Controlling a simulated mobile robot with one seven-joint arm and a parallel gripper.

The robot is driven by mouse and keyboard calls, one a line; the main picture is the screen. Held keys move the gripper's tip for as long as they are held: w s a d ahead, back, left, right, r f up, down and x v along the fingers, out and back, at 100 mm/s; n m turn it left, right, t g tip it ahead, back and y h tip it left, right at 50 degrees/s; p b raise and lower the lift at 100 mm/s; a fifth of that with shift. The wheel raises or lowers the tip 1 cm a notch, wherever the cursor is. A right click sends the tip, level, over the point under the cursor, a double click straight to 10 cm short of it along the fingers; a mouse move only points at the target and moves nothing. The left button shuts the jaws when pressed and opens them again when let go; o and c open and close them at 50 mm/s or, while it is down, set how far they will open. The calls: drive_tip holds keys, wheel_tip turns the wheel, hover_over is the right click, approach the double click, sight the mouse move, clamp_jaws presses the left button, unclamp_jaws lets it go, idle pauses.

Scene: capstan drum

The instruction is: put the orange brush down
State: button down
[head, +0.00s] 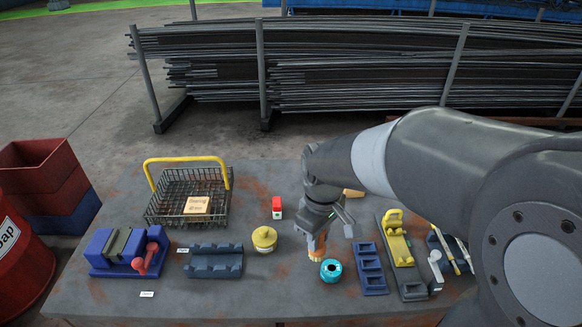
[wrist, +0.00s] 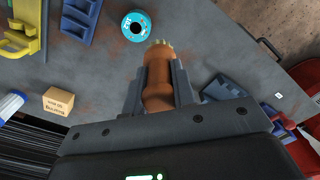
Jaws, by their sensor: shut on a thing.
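The orange brush (head: 316,250) is upright in my gripper (head: 318,236), with its pale bristle end pointing down toward the grey table (head: 215,307). In the wrist view, the brush's orange-brown handle (wrist: 157,82) lies between the two grey fingers of my gripper (wrist: 158,88), which are shut on it. The bristles stand out past the fingertips. In the head view they are just behind and left of a teal roll (head: 331,277). I cannot tell whether they touch the table.
A yellow-lidded pot (head: 264,240) and a dark blue notched rack (head: 214,263) stand left of the brush. A blue slotted tray (head: 370,270) is to the right. The front table strip is mostly clear.

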drive_tip(key=w+d+f+m, duration=0.2)
drive_tip(key=w+m, duration=0.4)
drive_tip(key=w, duration=0.4)
drive_tip(key=w+d+f+m, duration=0.3)
drive_tip(key=w+d+m, duration=0.2)
drive_tip(key=w, duration=0.6)
drive_tip(key=shift+w+d+f+m, duration=0.2)
drive_tip(key=shift+w+f+m, duration=0.1)
drive_tip(key=shift+m, duration=0.5)
drive_tip(key=shift+a, duration=0.1)
drive_tip(key=s+a+r+n, duration=0.5)
drive_tip(key=s+a+n, duration=0.2)
drive_tip(key=a, duration=0.4)
drive_tip(key=s+a+r+n, duration=0.4)
drive_tip(key=s+a+n, duration=0.35)
drive_tip(key=a, duration=0.35)
drive_tip(key=s+a+f, duration=0.1)
drive_tip(key=a+f, duration=0.9)
drive_tip(key=a, duration=0.1)
drive_tip(key=shift+s+a+f, duration=0.25)
drive_tip(key=shift+s+f, duration=0.15)
drive_tip(key=shift+f, duration=0.1)
